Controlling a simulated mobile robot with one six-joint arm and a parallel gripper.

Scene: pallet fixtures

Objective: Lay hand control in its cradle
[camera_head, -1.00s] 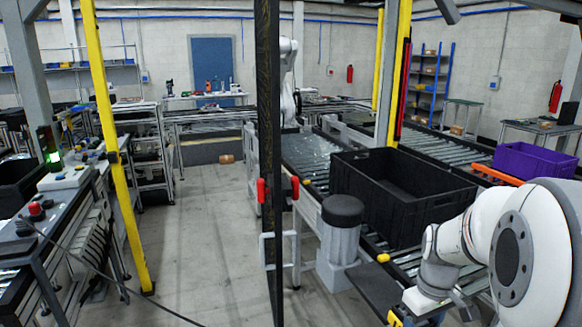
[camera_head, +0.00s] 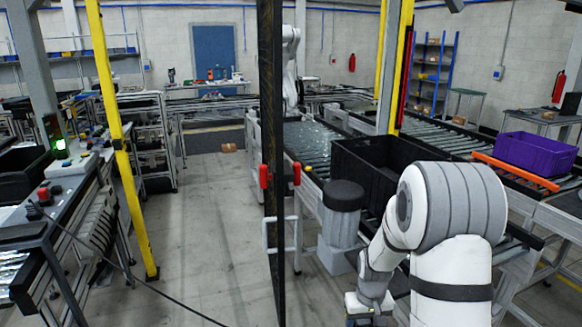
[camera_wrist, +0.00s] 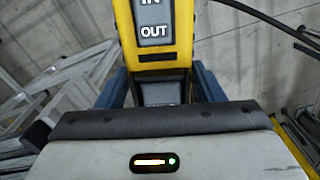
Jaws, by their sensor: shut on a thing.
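The hand control (camera_wrist: 157,48) is yellow with grey buttons marked IN and OUT. It fills the upper middle of the wrist view, and its upper end is cut off. My gripper (camera_wrist: 160,86) is shut on it, with a blue finger on each side. In the head view my wrist is at the bottom edge, right of centre, in front of the grey post; the fingers and hand control cannot be made out there. I cannot pick out the cradle in either view.
A workbench (camera_head: 70,190) with a red-button box (camera_head: 45,194) stands at left; a black cable (camera_head: 130,282) trails from it across the floor. A dark upright (camera_head: 273,150), a black-topped grey post (camera_head: 342,215), a black crate (camera_head: 352,165) and a purple crate (camera_head: 537,153) stand centre to right.

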